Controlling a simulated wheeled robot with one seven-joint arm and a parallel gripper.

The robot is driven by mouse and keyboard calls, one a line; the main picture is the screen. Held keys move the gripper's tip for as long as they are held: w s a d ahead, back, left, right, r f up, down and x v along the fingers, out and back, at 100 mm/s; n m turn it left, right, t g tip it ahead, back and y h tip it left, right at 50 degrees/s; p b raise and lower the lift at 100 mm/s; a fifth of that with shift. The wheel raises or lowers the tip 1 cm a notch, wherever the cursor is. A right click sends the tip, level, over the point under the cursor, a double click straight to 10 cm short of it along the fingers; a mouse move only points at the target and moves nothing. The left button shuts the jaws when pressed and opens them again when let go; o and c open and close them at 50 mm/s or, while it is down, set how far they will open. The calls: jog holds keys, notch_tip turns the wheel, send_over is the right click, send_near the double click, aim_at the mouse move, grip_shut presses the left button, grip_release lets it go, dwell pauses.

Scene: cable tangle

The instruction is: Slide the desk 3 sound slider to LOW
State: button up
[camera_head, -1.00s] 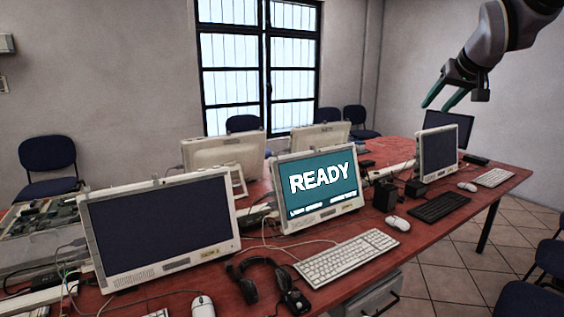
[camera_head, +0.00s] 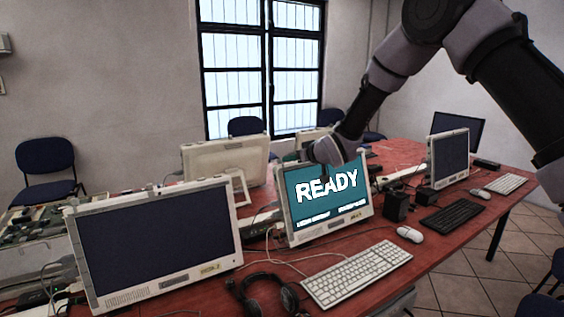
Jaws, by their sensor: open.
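The monitor with the teal READY screen (camera_head: 325,192) stands at the middle of the red desk. Its lower frame carries a small yellow label that is too small to read for certain. I cannot make out the sound slider or its setting. My gripper (camera_head: 326,153) is at the top edge of this monitor, in front of it in the picture.
A dark-screened monitor (camera_head: 155,240) stands at the left, another (camera_head: 450,158) at the right. A white keyboard (camera_head: 357,272), a headset (camera_head: 268,296), a white mouse (camera_head: 410,233) and black speakers (camera_head: 397,206) lie around the READY monitor. Loose cables cross the desk.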

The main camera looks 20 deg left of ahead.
aim_at(281, 161)
jog(key=x, duration=0.9)
jog(key=shift+d, duration=0.1)
grip_shut()
dwell(1.1)
